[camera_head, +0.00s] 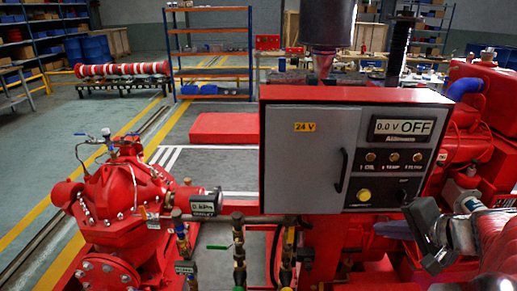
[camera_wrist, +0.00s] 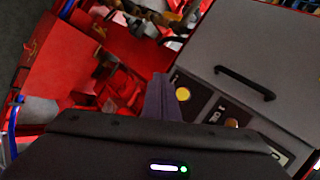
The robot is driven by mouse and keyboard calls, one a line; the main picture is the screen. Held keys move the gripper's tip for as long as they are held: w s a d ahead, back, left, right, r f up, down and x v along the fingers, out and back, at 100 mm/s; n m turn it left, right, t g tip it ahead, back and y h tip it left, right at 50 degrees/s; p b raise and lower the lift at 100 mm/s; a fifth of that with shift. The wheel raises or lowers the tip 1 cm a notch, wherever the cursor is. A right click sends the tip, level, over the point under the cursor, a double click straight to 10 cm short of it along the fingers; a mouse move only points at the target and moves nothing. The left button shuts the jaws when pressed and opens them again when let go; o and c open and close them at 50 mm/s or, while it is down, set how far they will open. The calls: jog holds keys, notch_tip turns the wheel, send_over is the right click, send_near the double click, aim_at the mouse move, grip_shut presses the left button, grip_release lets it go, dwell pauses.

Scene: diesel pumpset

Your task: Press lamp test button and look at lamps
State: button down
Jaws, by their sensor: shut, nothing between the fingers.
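The control panel (camera_head: 310,150) is a red box with a grey door and a dark instrument section at its right. The yellow round button (camera_head: 364,195) is low on that section; it also shows in the wrist view (camera_wrist: 182,94). Above it is a row of three small lamps, labelled OIL (camera_head: 370,157), TEMP (camera_head: 394,157) and FILTER (camera_head: 417,157). They look dull amber; I cannot tell whether any is lit. My gripper (camera_head: 378,228) is shut and empty, below and right of the button in the head view. In the wrist view its fingertips (camera_wrist: 160,80) appear just left of the button; contact cannot be told.
A display (camera_head: 402,129) reads 0.0 V OFF. A black door handle (camera_head: 342,170) stands out left of the button. A red pump (camera_head: 115,205) with a gauge is at the left. Pipes and valves (camera_head: 238,245) run below the panel, and red engine parts (camera_head: 465,130) lie to its right.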

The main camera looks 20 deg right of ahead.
jog(key=w+d, duration=0.2)
jog(key=w, duration=0.6)
jog(key=shift+d, duration=0.2)
jog(key=shift+w+d, duration=0.2)
jog(key=shift+w, duration=0.6)
dwell(2.9)
jog(key=shift+s, duration=0.1)
jog(key=shift+s+a, duration=0.25)
jog(key=shift+s, duration=0.45)
jog(key=shift+s+a, duration=0.25)
jog(key=shift+s, duration=0.55)
jog(key=shift+s+a, duration=0.2)
jog(key=shift+s, duration=0.6)
jog(key=shift+s+a, duration=0.25)
jog(key=shift+s, duration=0.55)
